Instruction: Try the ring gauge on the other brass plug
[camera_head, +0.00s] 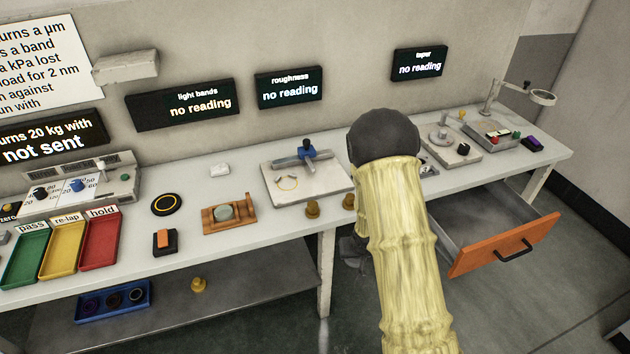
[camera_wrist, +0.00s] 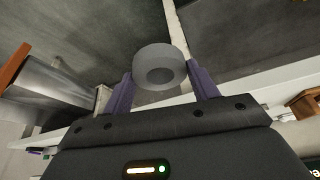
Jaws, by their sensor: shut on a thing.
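My gripper (camera_wrist: 160,80) is shut on a grey ring gauge (camera_wrist: 156,57), held between its two purple fingers in the wrist view. The ring's round hole faces the camera, and no plug shows in it. In the head view my arm hides most of the gripper, and the ring cannot be made out there. Two brass plugs stand near the bench's front edge: one (camera_head: 312,209) by the grey plate, the other (camera_head: 348,202) just left of my arm. A third brass plug (camera_head: 198,285) is on the lower shelf, apart from my gripper.
A blue tray (camera_head: 140,304) with dark rings is on the lower shelf (camera_head: 245,280). An orange-fronted drawer (camera_head: 490,252) stands open right of my arm. Green, yellow and red trays (camera_head: 102,244) and a wooden holder (camera_head: 238,226) are on the bench.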

